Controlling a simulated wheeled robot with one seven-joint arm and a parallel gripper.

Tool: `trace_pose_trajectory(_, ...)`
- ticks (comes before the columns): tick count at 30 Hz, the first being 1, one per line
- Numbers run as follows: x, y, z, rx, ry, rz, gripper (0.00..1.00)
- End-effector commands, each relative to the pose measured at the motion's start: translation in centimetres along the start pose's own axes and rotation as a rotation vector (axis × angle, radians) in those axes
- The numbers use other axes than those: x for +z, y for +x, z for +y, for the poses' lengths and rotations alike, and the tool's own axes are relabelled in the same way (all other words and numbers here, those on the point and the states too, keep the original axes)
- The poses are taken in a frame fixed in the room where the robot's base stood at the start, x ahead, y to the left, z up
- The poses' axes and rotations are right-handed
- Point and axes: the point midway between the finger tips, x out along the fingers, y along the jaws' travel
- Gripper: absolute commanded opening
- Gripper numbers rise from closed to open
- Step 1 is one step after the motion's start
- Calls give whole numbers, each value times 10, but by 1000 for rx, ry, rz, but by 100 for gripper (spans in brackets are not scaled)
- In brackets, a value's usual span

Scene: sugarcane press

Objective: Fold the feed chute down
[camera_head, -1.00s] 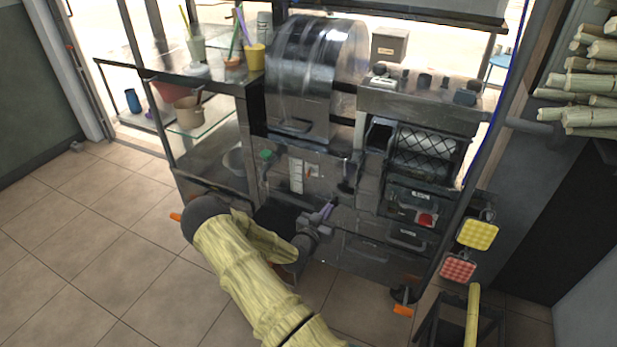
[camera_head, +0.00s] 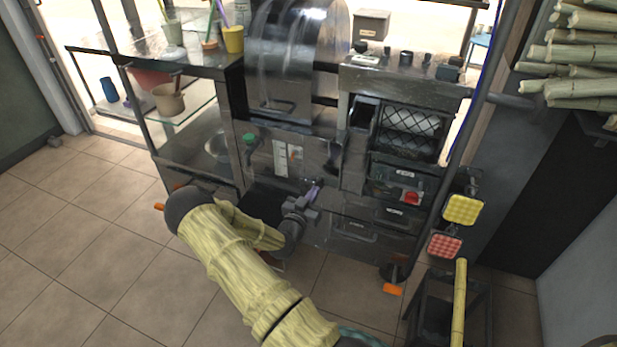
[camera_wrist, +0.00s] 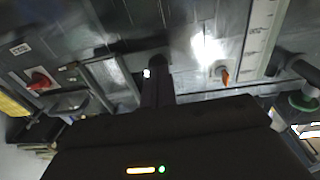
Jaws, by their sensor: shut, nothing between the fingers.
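The press (camera_head: 296,75) stands ahead with a curved metal hood and a grey front panel. I cannot tell for sure which part is the feed chute. A dark flat piece (camera_head: 262,203) juts out low at the panel's left, beside my wrist. My gripper (camera_head: 315,191) is in front of the lower panel, with its fingers shut and empty.
A white scale (camera_head: 282,158) and a green knob (camera_head: 249,139) are on the panel. Drawers and a red knob (camera_head: 411,198) are at right. A glass-shelved stand is at left. Yellow (camera_head: 461,209) and red (camera_head: 445,245) pads hang at right. The tiled floor at left is clear.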

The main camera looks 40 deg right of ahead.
Motion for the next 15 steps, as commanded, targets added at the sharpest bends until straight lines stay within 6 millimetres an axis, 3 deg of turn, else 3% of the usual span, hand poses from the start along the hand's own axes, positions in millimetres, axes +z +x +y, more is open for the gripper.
trace_pose_trajectory(15, -2, -99, 0, 7, -6, -9, 0)
